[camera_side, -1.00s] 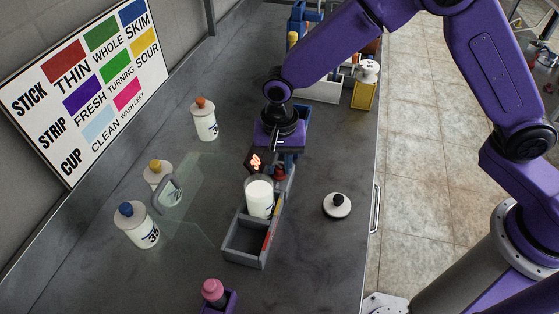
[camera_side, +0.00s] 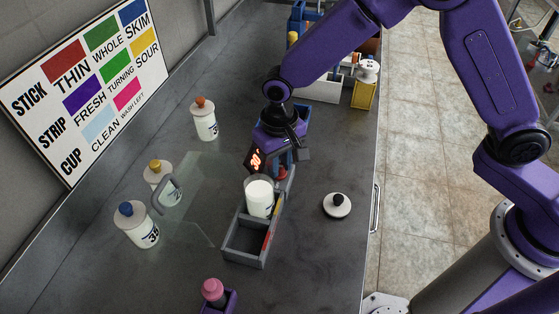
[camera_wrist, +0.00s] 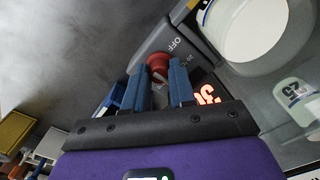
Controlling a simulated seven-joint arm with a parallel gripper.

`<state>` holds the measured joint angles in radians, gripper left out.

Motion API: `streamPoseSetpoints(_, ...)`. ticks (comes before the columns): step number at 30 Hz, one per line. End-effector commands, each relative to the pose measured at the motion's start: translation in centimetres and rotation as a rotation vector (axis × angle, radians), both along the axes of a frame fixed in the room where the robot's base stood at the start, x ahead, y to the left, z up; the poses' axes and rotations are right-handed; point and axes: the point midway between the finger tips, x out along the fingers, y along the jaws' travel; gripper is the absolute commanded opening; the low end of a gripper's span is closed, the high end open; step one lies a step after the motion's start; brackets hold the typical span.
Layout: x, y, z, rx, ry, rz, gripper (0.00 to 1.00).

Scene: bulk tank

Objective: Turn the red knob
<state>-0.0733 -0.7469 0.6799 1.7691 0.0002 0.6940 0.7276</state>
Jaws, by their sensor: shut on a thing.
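The red knob (camera_wrist: 158,66) sits on a grey panel lettered OFF in the wrist view. In the side view the knob (camera_side: 281,173) shows just below my gripper, beside a glowing red display (camera_side: 257,159). My gripper (camera_wrist: 160,76) has its two blue fingers on either side of the knob and is shut on it. The gripper (camera_side: 284,165) points down in the side view, and its wrist is turned at an angle. The fingertips are partly hidden there.
A jar of white liquid (camera_side: 260,197) stands close in front of the knob, in a grey tray (camera_side: 240,258). A white lid (camera_side: 337,205) lies to the right. Bottles with blue (camera_side: 138,224), yellow (camera_side: 163,183) and orange (camera_side: 204,119) caps stand left. A clear panel stands between.

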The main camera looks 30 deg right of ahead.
Motion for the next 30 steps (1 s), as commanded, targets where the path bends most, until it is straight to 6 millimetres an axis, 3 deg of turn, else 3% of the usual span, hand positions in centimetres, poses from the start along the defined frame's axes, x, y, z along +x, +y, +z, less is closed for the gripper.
streamPoseSetpoints(30,0.18,0.06,0.14,0.002,-0.005,0.963,0.00)
